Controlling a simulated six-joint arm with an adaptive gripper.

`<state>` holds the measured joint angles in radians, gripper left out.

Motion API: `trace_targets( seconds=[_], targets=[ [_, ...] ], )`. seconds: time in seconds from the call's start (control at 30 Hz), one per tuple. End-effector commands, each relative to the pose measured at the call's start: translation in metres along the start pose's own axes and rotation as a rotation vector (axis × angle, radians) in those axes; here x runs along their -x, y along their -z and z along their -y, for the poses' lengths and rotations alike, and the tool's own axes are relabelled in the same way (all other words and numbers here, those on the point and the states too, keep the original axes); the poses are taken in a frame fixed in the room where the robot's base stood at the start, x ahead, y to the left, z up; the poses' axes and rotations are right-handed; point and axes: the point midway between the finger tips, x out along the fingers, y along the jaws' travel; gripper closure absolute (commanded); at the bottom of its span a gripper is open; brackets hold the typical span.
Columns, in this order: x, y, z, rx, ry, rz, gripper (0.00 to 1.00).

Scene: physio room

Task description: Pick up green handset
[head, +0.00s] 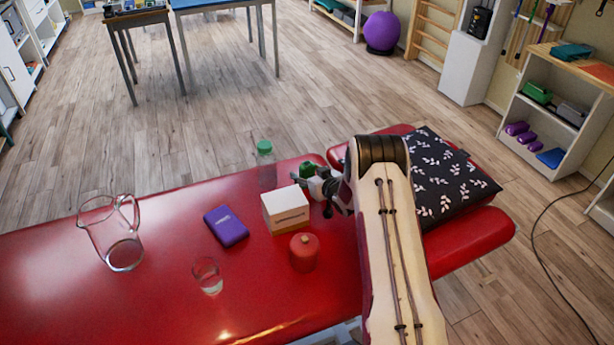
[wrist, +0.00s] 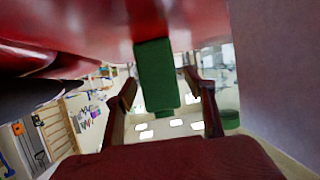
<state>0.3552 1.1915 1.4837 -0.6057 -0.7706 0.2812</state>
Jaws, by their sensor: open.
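The green handset (head: 308,168) is on the red treatment table, partly hidden behind my gripper (head: 318,186) in the head view. In the wrist view, which looks upside down, the green handset (wrist: 157,72) is a dark green block between the two fingers of my gripper (wrist: 167,93). The fingers are apart, with a gap on either side of the block. I cannot tell how far ahead of the fingertips it lies.
Left of my gripper stand a white-and-tan box (head: 286,209) and a red canister (head: 304,252). A green-capped bottle (head: 266,165) is behind. A purple box (head: 226,225), glass (head: 207,275) and pitcher (head: 112,233) are farther left. A patterned pillow (head: 445,180) lies right.

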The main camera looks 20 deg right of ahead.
Motion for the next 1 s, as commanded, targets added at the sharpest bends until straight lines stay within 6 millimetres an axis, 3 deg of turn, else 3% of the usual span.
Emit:
trace_targets(
  seconds=[0.47,0.63,0.67,1.0],
  targets=[
    [0.0,0.0001,0.0002,0.0,0.0,0.0,0.46],
    [0.0,0.0002,0.0002,0.0,0.0,0.0,0.87],
    [0.0,0.0002,0.0002,0.0,0.0,0.0,0.91],
    [0.0002,0.0015,0.0001,0.001,0.0,-0.001,0.91]
  ],
)
